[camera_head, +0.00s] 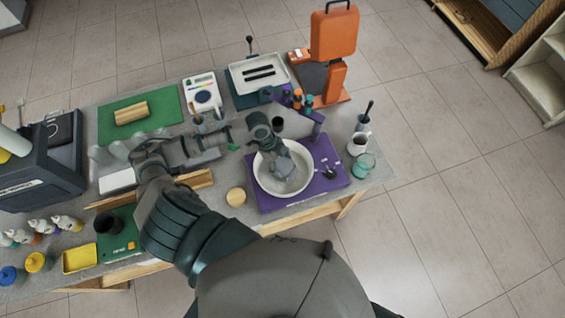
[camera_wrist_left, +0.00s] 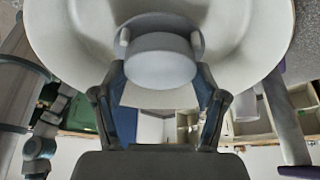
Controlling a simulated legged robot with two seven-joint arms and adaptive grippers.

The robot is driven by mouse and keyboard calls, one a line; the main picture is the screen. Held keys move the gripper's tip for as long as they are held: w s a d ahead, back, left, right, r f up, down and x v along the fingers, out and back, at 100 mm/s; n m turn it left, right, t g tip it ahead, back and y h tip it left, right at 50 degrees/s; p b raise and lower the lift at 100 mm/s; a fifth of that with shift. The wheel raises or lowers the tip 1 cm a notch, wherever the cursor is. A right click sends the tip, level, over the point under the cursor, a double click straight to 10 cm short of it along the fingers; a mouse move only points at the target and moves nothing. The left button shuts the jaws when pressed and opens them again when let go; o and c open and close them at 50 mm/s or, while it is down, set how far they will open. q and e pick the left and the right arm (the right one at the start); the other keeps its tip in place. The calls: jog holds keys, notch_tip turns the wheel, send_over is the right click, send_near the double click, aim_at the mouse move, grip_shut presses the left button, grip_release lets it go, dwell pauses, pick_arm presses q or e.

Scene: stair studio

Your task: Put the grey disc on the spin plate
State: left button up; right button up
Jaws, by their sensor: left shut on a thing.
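My left gripper (camera_head: 281,160) reaches over a white round basin (camera_head: 262,184) on a purple base (camera_head: 334,182). In the left wrist view my left gripper (camera_wrist_left: 160,92) has its two fingers on either side of a light grey, round, thick piece, the grey disc (camera_wrist_left: 160,68), and is shut on it. The white basin (camera_wrist_left: 75,30) curves around behind the disc. The spin plate cannot be made out separately; the gripper and disc cover the middle of the basin. I cannot tell whether the disc touches anything below it. My right gripper is not in view.
A white mug (camera_head: 357,146) and a green glass (camera_head: 363,165) stand right of the base. A round wooden piece (camera_head: 236,197) lies to its left. An orange machine (camera_head: 334,40) and a white tray (camera_head: 258,74) stand behind. The table's front edge is close to the base.

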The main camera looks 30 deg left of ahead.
pick_arm(q)
jog(key=o, duration=0.9)
jog(key=shift+a, duration=0.1)
jog(key=shift+c, duration=0.2)
jog(key=shift+o, duration=1.2)
jog(key=shift+a, duration=0.1)
jog(key=shift+d, duration=0.2)
jog(key=shift+d+r, duration=0.1)
jog(key=shift+d, duration=0.1)
jog(key=shift+r, duration=0.3)
jog(key=v, duration=1.1)
jog(key=shift+a+b, duration=0.15)
jog(key=shift+b, duration=0.3)
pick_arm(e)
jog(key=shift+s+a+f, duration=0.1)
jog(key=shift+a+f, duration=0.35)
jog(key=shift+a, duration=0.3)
pick_arm(q)
jog(key=shift+r, duration=0.15)
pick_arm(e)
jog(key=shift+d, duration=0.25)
